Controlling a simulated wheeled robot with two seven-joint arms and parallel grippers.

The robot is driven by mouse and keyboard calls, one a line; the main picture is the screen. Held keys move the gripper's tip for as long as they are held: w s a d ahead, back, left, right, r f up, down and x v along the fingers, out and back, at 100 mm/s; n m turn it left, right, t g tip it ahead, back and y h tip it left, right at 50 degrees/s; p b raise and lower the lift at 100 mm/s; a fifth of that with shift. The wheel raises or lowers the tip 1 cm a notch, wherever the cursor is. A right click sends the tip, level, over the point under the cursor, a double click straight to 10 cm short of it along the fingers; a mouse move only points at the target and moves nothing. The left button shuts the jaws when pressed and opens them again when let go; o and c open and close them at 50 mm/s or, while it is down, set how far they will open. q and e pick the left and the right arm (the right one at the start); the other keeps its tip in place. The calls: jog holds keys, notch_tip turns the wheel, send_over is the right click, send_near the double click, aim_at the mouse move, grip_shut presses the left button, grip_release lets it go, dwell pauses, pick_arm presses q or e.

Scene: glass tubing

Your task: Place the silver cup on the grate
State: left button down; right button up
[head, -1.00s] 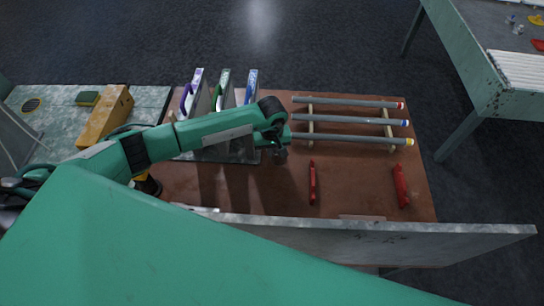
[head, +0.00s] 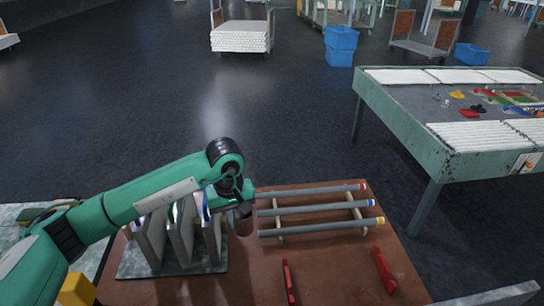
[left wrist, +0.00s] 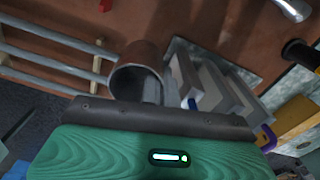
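A metallic cup (head: 243,221), reflecting the brown of the table, is at the end of my left gripper (head: 238,198), above the table beside the tube rack. In the left wrist view the cup (left wrist: 138,72) shows its round open mouth toward the camera, with a grey finger at its rim. My left gripper looks shut on the cup's wall; the fingers are partly hidden. I cannot make out a grate in the current views. My right gripper is not in view.
Grey tubes (head: 315,207) with coloured ends lie on wooden supports right of the cup. Upright grey panels (head: 182,232) stand on a plate to the left. Two red pieces (head: 384,270) lie near the front. A green-framed table (head: 420,140) stands at the right, with floor between.

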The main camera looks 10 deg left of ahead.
pick_arm(q)
jog(key=s+a+f+m+b, duration=0.1)
jog(key=s+m, duration=0.4)
jog(key=s, duration=0.5)
jog(key=shift+s+a+f+m, duration=0.2)
jog(key=shift+a+f+m, duration=0.2)
jog(key=shift+a+f, duration=0.5)
